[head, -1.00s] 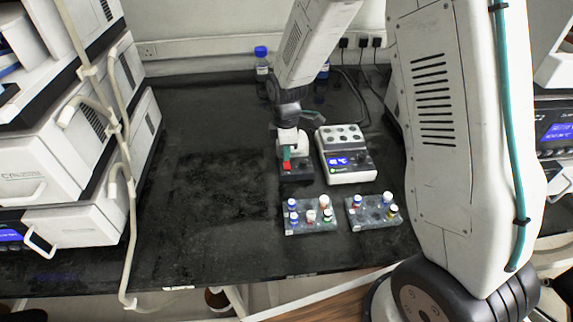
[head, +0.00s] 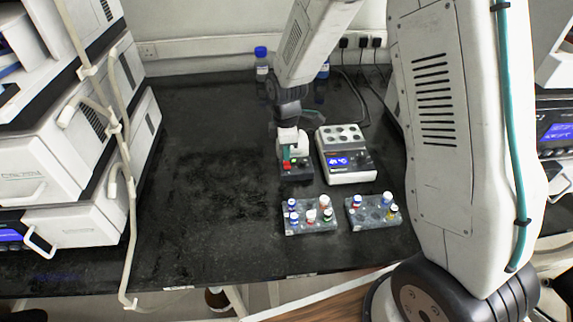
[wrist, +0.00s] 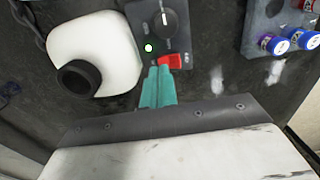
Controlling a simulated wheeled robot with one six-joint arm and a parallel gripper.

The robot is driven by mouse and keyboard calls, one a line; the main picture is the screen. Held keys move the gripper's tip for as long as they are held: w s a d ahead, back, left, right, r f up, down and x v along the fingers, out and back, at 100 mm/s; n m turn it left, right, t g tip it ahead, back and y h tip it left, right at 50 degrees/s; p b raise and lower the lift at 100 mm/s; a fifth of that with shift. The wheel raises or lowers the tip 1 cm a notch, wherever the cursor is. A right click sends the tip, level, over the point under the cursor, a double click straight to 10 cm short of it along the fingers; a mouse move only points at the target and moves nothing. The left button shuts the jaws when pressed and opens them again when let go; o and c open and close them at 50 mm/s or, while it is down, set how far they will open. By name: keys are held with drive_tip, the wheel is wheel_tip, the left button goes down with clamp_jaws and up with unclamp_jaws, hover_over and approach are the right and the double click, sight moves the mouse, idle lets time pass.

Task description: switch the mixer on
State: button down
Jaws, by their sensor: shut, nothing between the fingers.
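The mixer (head: 297,174) is a small device with a dark base and a white upper body, standing at the middle of the bench. In the wrist view its dark control panel (wrist: 146,24) carries a black knob, a small bright white dot and a red switch (wrist: 171,62). Its white body with a black cup (wrist: 80,78) is at the left. My gripper (wrist: 159,70) has its teal fingers together and empty, with the tips at the left edge of the red switch. I cannot tell whether they touch it. In the head view my gripper (head: 286,153) partly hides the mixer.
A white block heater (head: 346,160) with a lit blue display stands right beside the mixer. Two grey racks, left (head: 310,222) and right (head: 373,216), hold coloured-cap vials in front. A blue-capped bottle (head: 261,65) stands at the back. The bench's left side is clear.

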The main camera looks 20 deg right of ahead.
sight(287, 163)
drive_tip(key=shift+r, duration=1.9)
drive_tip(key=shift+s+m, duration=0.3)
drive_tip(key=shift+m, duration=0.3)
drive_tip(key=s+m, duration=0.1)
drive_tip(key=s+m+g, duration=0.1)
drive_tip(key=s, duration=0.2)
drive_tip(key=shift+d+r+m+g, duration=0.2)
drive_tip(key=shift+d+m+g, duration=0.1)
drive_tip(key=shift+d+m, duration=0.1)
drive_tip(key=s+d+r+m+t, duration=0.1)
drive_tip(key=s+d+r+m, duration=0.1)
drive_tip(key=s+r+m, duration=0.2)
drive_tip(key=s+d+r+m+t, duration=0.1)
drive_tip(key=s+r+m, duration=0.3)
drive_tip(key=s+r, duration=0.6)
drive_tip(key=s+d+r+m+t, duration=0.1)
drive_tip(key=s+d+r+m, duration=0.2)
drive_tip(key=s+r, duration=0.4)
drive_tip(key=shift+s+d+r+m, duration=0.15)
drive_tip(key=shift+s+d+m, duration=0.2)
drive_tip(key=shift+s, duration=2.2)
drive_tip(key=shift+a, duration=0.1)
